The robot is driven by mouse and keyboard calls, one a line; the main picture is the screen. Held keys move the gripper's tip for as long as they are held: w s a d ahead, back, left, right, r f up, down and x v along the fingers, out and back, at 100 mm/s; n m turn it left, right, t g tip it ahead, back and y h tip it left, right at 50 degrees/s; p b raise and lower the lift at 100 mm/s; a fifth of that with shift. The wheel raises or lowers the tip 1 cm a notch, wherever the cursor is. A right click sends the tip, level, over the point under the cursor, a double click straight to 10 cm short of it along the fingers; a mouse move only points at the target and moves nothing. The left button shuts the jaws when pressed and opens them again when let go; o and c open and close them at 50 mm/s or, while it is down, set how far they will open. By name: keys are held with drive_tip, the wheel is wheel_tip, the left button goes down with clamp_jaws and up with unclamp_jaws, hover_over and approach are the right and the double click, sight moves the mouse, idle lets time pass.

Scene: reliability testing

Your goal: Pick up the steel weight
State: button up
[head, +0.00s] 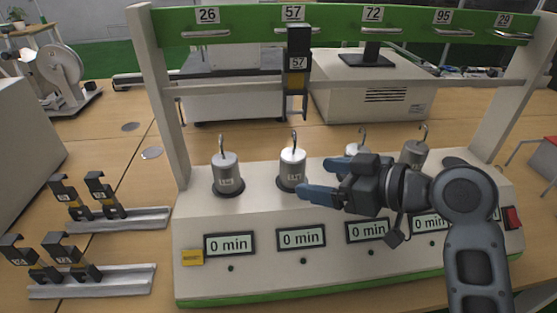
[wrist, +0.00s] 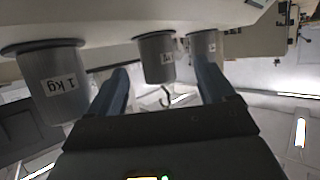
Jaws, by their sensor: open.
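Several steel weights with hooks stand in a row on the tester's sloped panel. The first weight (head: 227,175) and second weight (head: 293,168) are at the left. The third weight (head: 357,146) is partly hidden by my gripper, and the fourth weight (head: 414,153) is behind my wrist. My gripper (head: 314,176) is open and empty, its blue fingers pointing left just right of the second weight. In the upside-down wrist view, a weight (wrist: 155,58) shows between and beyond the fingertips. A larger weight (wrist: 55,85) labelled 1 kg is outside the left finger.
A green top bar (head: 340,18) carries numbered tags; a black block (head: 297,62) labelled 57 hangs above the second weight. Time displays (head: 301,239) line the panel front. Metal rails (head: 95,281) with black blocks lie on the table at left.

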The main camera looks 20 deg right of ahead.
sight(304, 171)
drive_tip(key=shift+x, duration=1.25)
drive_tip(key=shift+w+r+p+x, duration=0.1)
drive_tip(key=shift+r+p+x, duration=0.05)
drive_tip(key=shift+x, duration=1.15)
drive_tip(key=shift+w+r+p+x, duration=0.15)
drive_tip(key=shift+r+x, duration=0.05)
drive_tip(key=shift+x, duration=1.1)
drive_tip(key=shift+d, duration=0.15)
drive_tip(key=shift+c, duration=0.4)
clamp_jaws()
